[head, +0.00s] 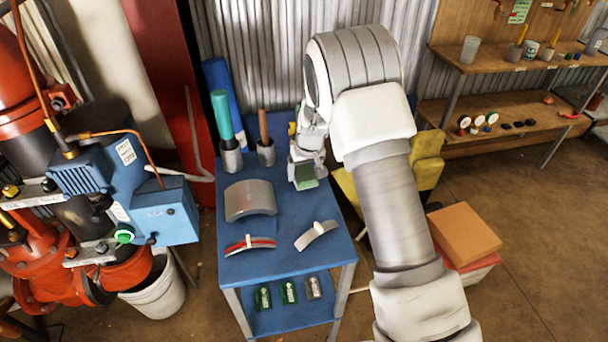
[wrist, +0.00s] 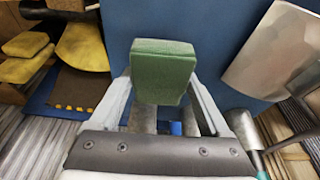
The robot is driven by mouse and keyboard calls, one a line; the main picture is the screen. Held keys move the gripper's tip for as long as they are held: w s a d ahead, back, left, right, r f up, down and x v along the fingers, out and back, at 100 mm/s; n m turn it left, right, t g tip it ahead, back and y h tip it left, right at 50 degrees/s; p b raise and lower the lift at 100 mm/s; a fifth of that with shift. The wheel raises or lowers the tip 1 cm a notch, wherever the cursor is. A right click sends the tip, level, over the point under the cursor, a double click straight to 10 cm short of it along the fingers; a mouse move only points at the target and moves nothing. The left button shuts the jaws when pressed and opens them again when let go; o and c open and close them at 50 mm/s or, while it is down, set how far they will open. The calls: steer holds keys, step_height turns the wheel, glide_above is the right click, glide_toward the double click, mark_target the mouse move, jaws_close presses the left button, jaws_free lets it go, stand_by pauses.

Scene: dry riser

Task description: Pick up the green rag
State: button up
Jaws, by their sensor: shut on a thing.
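The green rag (wrist: 163,65) is a folded, block-like piece held between the fingertips of my gripper (wrist: 163,88). In the head view the rag (head: 305,182) shows under my gripper (head: 305,165), over the right back part of the blue table (head: 285,262). My gripper is shut on the rag. In the wrist view the blue surface lies behind the rag; I cannot tell whether the rag still touches it.
A grey curved plate (head: 250,200) and two smaller curved pieces (head: 250,244) (head: 317,235) lie on the table. Cups with a teal roll (head: 222,115) and a brown handle (head: 262,122) stand at its back left. Red machinery (head: 60,250) is left, an orange box (head: 463,232) right.

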mark_target(307, 171)
steer(key=r, duration=0.2)
steer(key=d+r, duration=0.1)
steer(key=shift+s+d+r, duration=0.1)
steer(key=shift+s+r, duration=0.25)
steer(key=shift+r, duration=0.05)
steer(key=s+d+r, duration=0.6)
steer(key=d, duration=0.2)
steer(key=shift+d, duration=0.25)
